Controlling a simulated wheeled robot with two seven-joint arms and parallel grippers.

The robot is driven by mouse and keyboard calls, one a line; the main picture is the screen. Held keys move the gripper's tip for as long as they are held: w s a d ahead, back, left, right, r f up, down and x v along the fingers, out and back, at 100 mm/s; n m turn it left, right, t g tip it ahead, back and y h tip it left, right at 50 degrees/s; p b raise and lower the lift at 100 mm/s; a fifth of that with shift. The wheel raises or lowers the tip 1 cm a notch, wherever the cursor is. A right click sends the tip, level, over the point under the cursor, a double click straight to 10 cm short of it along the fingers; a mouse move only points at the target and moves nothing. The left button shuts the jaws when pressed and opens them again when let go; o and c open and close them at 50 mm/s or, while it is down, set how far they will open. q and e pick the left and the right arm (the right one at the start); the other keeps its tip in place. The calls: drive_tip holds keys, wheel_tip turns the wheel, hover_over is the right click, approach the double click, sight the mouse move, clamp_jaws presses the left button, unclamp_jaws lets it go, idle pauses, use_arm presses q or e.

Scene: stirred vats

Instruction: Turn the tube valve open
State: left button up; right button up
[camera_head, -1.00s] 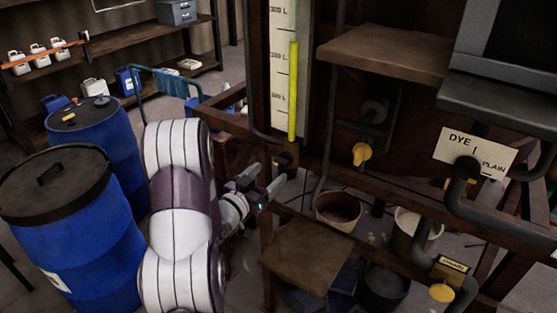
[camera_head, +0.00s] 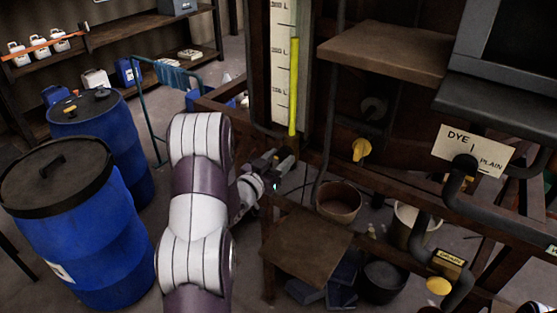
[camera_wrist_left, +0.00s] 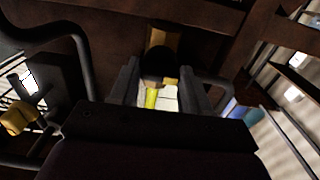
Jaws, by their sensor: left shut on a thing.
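The level tube (camera_head: 293,90) stands upright beside its white scale (camera_head: 282,60), filled with yellow for most of its shown height. My left gripper (camera_head: 281,160) is at the foot of this tube and largely covers the tube valve in the head view. In the left wrist view, the dark, rounded tube valve (camera_wrist_left: 160,67) sits between the two fingers (camera_wrist_left: 160,85), with a brownish-yellow part behind it. The gripper is shut on it. The yellow of the tube (camera_wrist_left: 151,98) shows just below. The valve handle's exact angle is hard to tell. My right gripper is out of view.
A yellow valve knob (camera_head: 361,150) is right of the tube. A wooden step (camera_head: 307,247) and a bucket (camera_head: 338,203) stand below. Blue drums (camera_head: 75,225) are at left. A dye/plain sign (camera_head: 474,150) and a drain knob (camera_head: 438,286) are at right.

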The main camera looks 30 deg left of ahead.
use_arm(q)
drive_tip(key=n, duration=0.8)
drive_tip(key=shift+r+n, duration=0.1)
drive_tip(key=shift+n, duration=0.2)
drive_tip(key=n+p, duration=0.1)
drive_tip(key=n, duration=0.3)
drive_tip(key=shift+a+n, duration=0.1)
drive_tip(key=shift+n, duration=0.2)
drive_tip(key=n+p, duration=0.1)
drive_tip(key=n, duration=0.3)
drive_tip(key=shift+n, duration=0.3)
drive_tip(key=o, duration=1)
drive_tip(key=shift+o, duration=0.3)
